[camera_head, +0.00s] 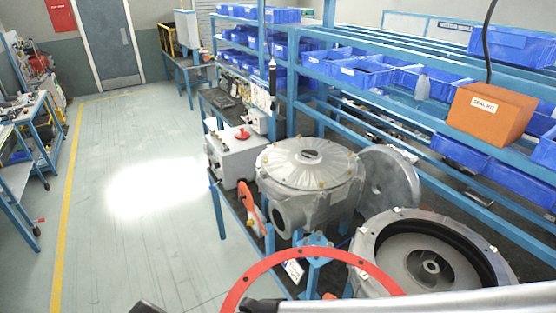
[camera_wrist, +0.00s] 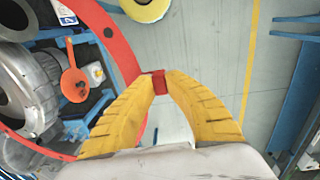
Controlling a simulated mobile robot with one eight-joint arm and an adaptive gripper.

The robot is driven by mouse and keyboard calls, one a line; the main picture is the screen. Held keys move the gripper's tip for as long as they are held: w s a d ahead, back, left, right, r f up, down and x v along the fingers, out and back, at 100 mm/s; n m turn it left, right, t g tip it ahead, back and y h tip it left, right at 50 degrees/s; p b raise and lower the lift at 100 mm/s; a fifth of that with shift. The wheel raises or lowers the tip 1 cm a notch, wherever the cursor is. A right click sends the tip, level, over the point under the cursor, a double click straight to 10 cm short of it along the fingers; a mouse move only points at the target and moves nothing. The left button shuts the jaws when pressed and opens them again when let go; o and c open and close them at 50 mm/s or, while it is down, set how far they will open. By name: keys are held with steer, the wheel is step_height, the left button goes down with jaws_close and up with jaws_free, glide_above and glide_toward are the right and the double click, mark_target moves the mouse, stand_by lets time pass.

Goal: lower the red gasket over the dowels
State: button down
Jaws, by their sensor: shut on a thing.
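The red gasket (camera_head: 312,251) is a large thin ring, cut off by the bottom edge of the head view. It also arcs across the wrist view (camera_wrist: 120,47). My gripper's yellow fingers (camera_wrist: 160,83) are shut on a small red tab at the gasket's edge. In the head view the gasket appears in front of and left of an open round grey housing (camera_head: 367,241) with an impeller (camera_head: 431,266) inside. Small pale bits show on the housing's rim; I cannot tell which are dowels. The gasket appears apart from that rim, but its height is unclear.
A closed ribbed housing (camera_head: 308,168), a grey disc (camera_head: 390,180) and a control box (camera_head: 232,152) stand on the bench. A red-orange paddle-shaped part (camera_head: 250,208) is near the bench edge. An orange seal kit box (camera_head: 489,114) and blue bins stand behind.

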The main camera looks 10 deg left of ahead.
steer(key=shift+w+d+f+b, duration=1.05)
steer(key=shift+w+d+b, duration=1.4)
steer(key=shift+w+d, duration=13.55)
steer(key=shift+s+a+f+b, duration=0.1)
steer(key=shift+f+b, duration=2.25)
steer(key=shift+f, duration=0.5)
steer(key=shift+f+b, duration=0.45)
steer(key=shift+f, duration=0.05)
